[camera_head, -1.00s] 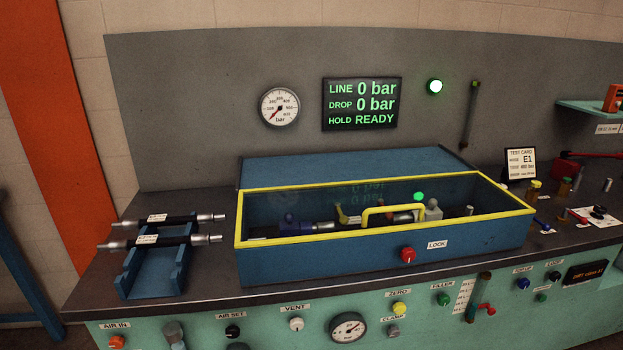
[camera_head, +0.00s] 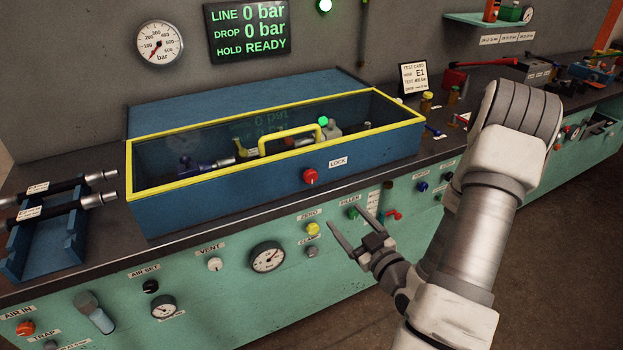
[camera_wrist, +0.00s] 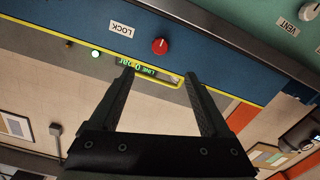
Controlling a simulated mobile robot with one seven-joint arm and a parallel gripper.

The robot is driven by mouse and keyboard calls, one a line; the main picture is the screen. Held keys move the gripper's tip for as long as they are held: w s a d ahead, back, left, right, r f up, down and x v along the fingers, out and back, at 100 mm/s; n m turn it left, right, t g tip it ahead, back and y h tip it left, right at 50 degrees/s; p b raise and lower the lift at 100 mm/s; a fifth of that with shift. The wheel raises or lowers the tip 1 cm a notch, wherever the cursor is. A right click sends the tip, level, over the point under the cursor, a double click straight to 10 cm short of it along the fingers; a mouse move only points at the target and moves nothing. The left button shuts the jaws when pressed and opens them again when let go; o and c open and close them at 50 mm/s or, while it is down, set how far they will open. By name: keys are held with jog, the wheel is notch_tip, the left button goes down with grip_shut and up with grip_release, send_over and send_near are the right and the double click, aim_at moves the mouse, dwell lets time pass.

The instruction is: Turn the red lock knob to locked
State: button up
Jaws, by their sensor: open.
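The red lock knob (camera_head: 310,176) is on the front face of the blue test box (camera_head: 220,200), just left of the LOCK label (camera_head: 338,162). The box's yellow-framed clear lid (camera_head: 200,172) is down, with a yellow handle on it. My gripper (camera_head: 348,233) is open and empty, in front of the bench, below and to the right of the knob. In the wrist view, which is upside down, the red knob (camera_wrist: 159,46) shows beyond the open fingers (camera_wrist: 160,82), apart from them. A pale mark is visible on the knob; I cannot tell its exact setting.
The teal panel below holds a yellow ZERO knob (camera_head: 313,229), a pressure gauge (camera_head: 267,257) and several other knobs. A blue rack (camera_head: 45,245) with black hoses stands left. The display (camera_head: 247,30) reads 0 bar and READY. The air before the lock knob is clear.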

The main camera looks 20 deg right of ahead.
jog(key=b, duration=1.1)
send_near(312, 178)
jog(key=w, duration=0.9)
jog(key=shift+w+a, duration=0.15)
jog(key=shift+a, duration=0.05)
jog(key=shift+c, duration=0.2)
grip_shut()
